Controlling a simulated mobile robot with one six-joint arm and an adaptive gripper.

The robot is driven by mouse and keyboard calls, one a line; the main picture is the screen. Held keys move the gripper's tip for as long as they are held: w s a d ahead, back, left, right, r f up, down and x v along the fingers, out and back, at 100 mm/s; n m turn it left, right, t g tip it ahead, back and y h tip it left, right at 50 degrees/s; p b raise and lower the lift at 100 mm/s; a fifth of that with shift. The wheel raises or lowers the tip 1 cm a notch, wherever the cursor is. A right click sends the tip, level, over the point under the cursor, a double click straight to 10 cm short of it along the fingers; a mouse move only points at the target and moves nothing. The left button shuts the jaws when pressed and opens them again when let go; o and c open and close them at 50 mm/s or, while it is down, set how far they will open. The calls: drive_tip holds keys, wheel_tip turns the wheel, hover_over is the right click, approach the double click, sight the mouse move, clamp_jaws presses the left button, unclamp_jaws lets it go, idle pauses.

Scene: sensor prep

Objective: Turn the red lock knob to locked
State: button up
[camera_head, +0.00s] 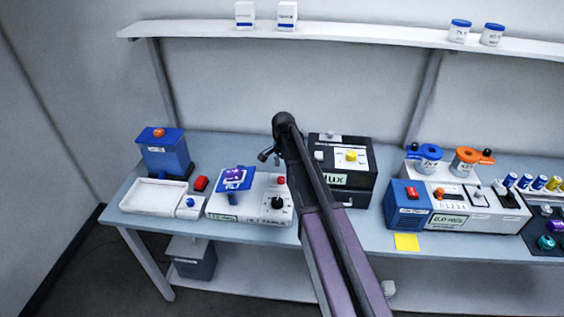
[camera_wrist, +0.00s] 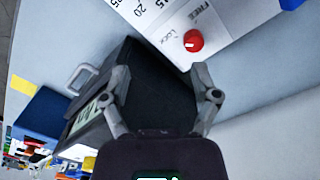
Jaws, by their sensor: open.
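The red lock knob (camera_wrist: 193,41) sits on a white panel in the wrist view, with the labels LOCK and FREE beside it. A small pale mark shows on the knob, but I cannot tell surely which label it points to. In the head view the red knob (camera_head: 281,180) is on the right rear of a white device (camera_head: 236,208), above a black dial (camera_head: 278,203). My gripper (camera_wrist: 162,78) is open and empty, its fingers apart. The knob lies beyond the fingertips, not between them. In the head view my gripper (camera_head: 268,156) is above and behind the device.
A black box (camera_head: 342,178) with a yellow knob stands close right of the device; in the wrist view the black box (camera_wrist: 150,85) lies behind the fingers. A purple-topped blue plate (camera_head: 236,179) stands on the device's left. A white tray (camera_head: 153,196) is further left.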

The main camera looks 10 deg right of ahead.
drive_tip(key=s+f+n+b, duration=0.5)
drive_tip(key=s, duration=0.7)
drive_tip(key=s+f+n+b, duration=0.5)
drive_tip(key=s+n, duration=0.1)
drive_tip(key=s, duration=0.6)
drive_tip(key=shift+s+d+f, duration=0.25)
drive_tip(key=shift+d+f, duration=0.05)
drive_tip(key=shift+d, duration=0.1)
drive_tip(key=c, duration=0.3)
